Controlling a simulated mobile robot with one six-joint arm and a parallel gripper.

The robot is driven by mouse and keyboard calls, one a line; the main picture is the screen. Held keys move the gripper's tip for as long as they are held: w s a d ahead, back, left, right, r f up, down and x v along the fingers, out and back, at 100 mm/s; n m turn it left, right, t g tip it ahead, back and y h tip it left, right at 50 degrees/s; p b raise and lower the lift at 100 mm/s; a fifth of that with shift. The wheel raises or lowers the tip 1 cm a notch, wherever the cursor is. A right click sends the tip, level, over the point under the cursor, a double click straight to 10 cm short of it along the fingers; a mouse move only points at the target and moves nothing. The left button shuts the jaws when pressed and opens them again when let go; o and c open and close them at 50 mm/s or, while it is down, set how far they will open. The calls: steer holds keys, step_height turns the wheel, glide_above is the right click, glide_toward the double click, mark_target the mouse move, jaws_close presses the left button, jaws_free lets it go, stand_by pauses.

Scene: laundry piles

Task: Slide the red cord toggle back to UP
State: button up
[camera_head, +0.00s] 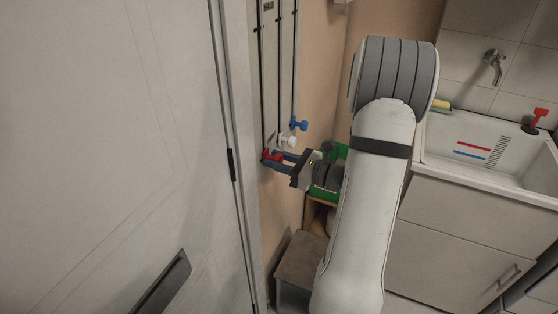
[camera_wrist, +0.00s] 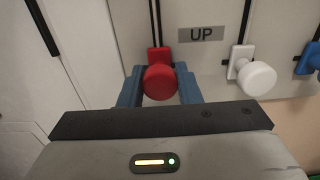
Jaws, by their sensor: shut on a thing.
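The red cord toggle (camera_wrist: 160,80) sits on a dark vertical cord track on the wall panel, just left of a grey label reading UP (camera_wrist: 203,35) in the wrist view. My gripper (camera_wrist: 160,88) has its two blue fingers on either side of the red knob and is shut on it. In the head view the red toggle (camera_head: 270,156) is at the lower end of the left track, partly hidden by my gripper (camera_head: 280,160). A white toggle (camera_wrist: 252,76) and a blue toggle (camera_wrist: 311,60) stand to the right on their own tracks.
A pale door (camera_head: 120,150) with a dark handle stands close on the left. A green object (camera_head: 341,152) and a small brown stool (camera_head: 300,262) are behind and below my gripper. A sink (camera_head: 470,150) over a cabinet is at the right.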

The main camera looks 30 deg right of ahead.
steer(key=shift+f, duration=0.1)
jaws_close()
steer(key=shift+f+b, duration=0.3)
steer(key=shift+f, duration=0.05)
steer(key=o, duration=0.9)
jaws_free()
steer(key=shift+r, duration=0.1)
steer(key=shift+b+v, duration=0.3)
steer(key=shift+v, duration=3.65)
